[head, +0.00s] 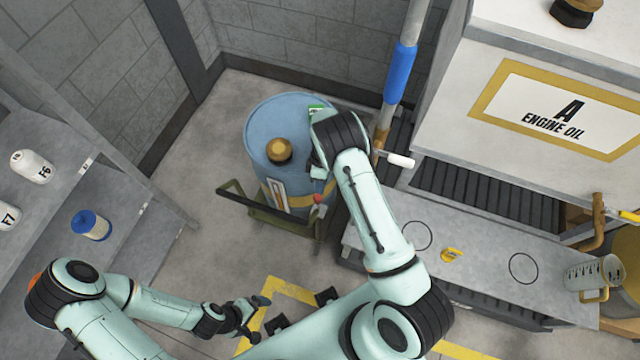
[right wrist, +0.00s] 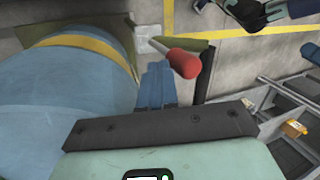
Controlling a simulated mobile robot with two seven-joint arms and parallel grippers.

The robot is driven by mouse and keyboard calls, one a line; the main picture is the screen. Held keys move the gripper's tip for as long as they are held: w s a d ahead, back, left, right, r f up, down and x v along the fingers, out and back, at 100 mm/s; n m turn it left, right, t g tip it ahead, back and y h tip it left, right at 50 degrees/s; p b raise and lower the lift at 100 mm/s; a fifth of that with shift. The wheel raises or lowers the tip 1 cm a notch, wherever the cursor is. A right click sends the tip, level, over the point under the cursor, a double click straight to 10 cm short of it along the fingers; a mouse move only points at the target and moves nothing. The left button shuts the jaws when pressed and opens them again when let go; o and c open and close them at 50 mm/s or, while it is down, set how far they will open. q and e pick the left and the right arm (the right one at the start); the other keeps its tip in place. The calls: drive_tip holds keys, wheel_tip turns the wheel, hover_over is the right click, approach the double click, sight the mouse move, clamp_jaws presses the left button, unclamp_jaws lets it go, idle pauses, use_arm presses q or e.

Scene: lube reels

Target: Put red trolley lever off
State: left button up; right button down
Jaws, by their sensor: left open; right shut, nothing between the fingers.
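The red trolley lever shows as a red knob (head: 319,198) at the right side of the dark green trolley (head: 270,225) in the head view. The trolley carries a blue drum (head: 262,118) with a brown cap. In the right wrist view the red lever (right wrist: 184,63) is just right of the blue fingertips of my right gripper (right wrist: 157,72). My right gripper is shut and empty; whether it touches the lever I cannot tell. In the head view its fingers are mostly hidden by my wrist. My left gripper (head: 247,318) is open and empty, low over the floor.
A shelf (head: 110,185) with labelled bottles and a blue-topped container stands at the left. At the right are the engine oil tank (head: 555,105), a grey bench (head: 470,235) and a jug (head: 592,275). A blue-gripped pipe (head: 400,75) rises beside the drum.

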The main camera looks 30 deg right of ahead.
sight(315, 199)
drive_tip(key=s+a+t+h+b, duration=0.1)
drive_tip(key=s+a+b, duration=0.1)
drive_tip(key=b, duration=0.1)
drive_tip(key=shift+s+a+h, duration=0.15)
drive_tip(key=shift+a+h, duration=0.05)
drive_tip(key=shift+h, duration=0.2)
drive_tip(key=shift+s+a+t+h, duration=0.45)
drive_tip(key=shift+a+t+h, duration=0.1)
drive_tip(key=shift+t, duration=0.15)
use_arm(q)
drive_tip(key=s+f, duration=0.1)
drive_tip(key=f, duration=0.2)
drive_tip(key=s+f, duration=0.1)
drive_tip(key=shift+s+f+b, duration=0.3)
use_arm(e)
drive_tip(key=shift+s+a, duration=0.25)
drive_tip(key=shift+a, duration=0.15)
drive_tip(key=shift+d+f, duration=0.1)
